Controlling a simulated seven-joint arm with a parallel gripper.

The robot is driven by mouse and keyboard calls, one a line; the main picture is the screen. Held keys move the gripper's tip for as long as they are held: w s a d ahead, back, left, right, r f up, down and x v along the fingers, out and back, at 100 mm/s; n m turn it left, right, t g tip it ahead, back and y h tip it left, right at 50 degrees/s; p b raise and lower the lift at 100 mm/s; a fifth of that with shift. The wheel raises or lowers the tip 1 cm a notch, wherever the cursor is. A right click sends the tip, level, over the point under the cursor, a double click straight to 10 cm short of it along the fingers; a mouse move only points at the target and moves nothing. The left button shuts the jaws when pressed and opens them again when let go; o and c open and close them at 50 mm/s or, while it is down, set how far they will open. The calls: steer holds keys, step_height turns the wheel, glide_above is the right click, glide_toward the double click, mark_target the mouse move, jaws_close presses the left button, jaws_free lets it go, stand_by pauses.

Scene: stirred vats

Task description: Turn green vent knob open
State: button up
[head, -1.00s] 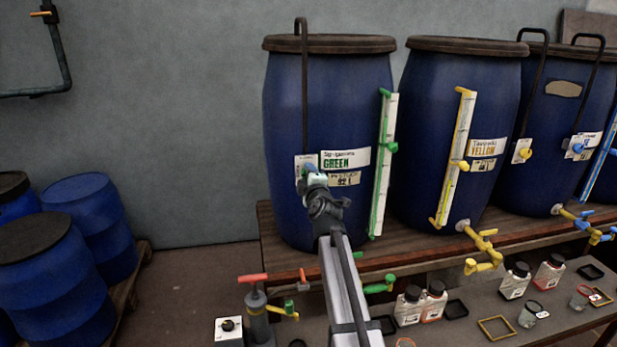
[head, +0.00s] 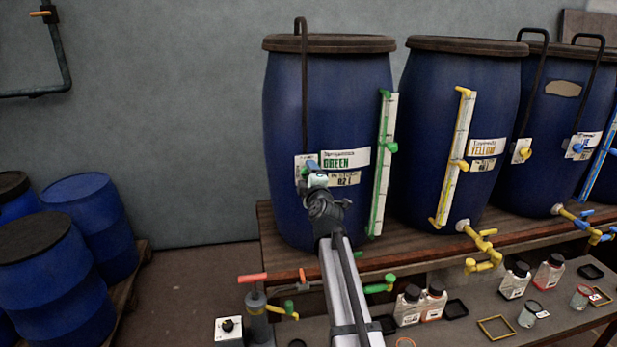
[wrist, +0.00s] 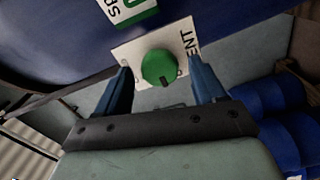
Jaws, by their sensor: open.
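The green vent knob (wrist: 158,67) is round, with a dark mark on its rim, on a white plate (wrist: 180,36) lettered "ENT" on the blue drum. My gripper (wrist: 160,72) is open, with one blue finger on each side of the knob. Gaps seem to show between fingers and knob; I cannot tell whether either touches. In the head view my gripper (head: 313,168) is at the front of the drum labelled GREEN (head: 330,100), and it hides the knob there.
A green sight gauge (head: 383,165) runs down the drum to the right of my gripper. A dark vertical pipe (head: 304,90) stands above it. Bottles (head: 410,305) and a hand pump (head: 257,310) sit on the lower bench.

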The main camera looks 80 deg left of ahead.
steer(key=d, duration=1.3)
